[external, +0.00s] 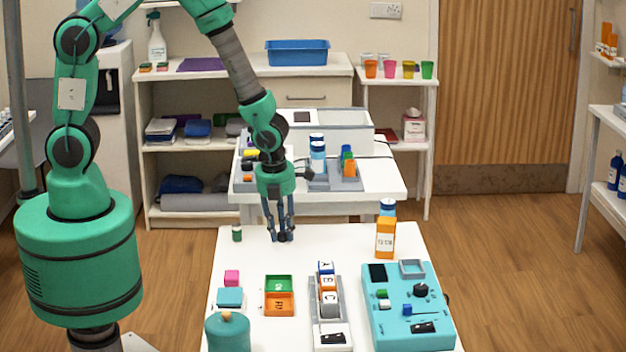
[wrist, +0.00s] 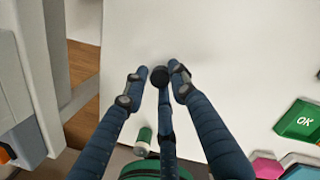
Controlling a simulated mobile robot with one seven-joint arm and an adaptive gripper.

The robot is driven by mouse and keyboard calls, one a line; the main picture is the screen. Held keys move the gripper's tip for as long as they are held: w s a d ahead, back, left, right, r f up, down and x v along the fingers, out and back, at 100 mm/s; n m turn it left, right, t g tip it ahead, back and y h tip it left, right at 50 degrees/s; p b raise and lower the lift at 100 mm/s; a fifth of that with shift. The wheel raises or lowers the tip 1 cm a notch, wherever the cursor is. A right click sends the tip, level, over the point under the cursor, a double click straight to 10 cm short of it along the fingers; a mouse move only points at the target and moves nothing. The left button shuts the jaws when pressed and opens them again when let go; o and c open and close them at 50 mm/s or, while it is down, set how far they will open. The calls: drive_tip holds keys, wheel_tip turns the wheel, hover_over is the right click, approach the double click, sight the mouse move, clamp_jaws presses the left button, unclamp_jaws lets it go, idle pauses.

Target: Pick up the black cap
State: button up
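A small round black cap (wrist: 160,76) shows between my fingertips in the wrist view, over the white table. My gripper (external: 281,236) points straight down at the far part of the near table in the external view. In the wrist view my gripper (wrist: 158,73) has its dark blue fingers close around the cap, one on each side and one behind it. I cannot tell whether they touch or grip it, or whether it rests on the table.
A small green-lidded bottle (external: 237,233) stands left of my gripper. Nearer are green and orange blocks (external: 279,303), a grey rack (external: 327,310) and a teal panel (external: 400,335). A second white table (external: 385,180) is behind.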

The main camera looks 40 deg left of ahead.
sight(282, 233)
drive_tip(key=c, duration=0.4)
idle(0.3)
wheel_tip(282, 233, up, 10)
drive_tip(key=p, duration=0.3)
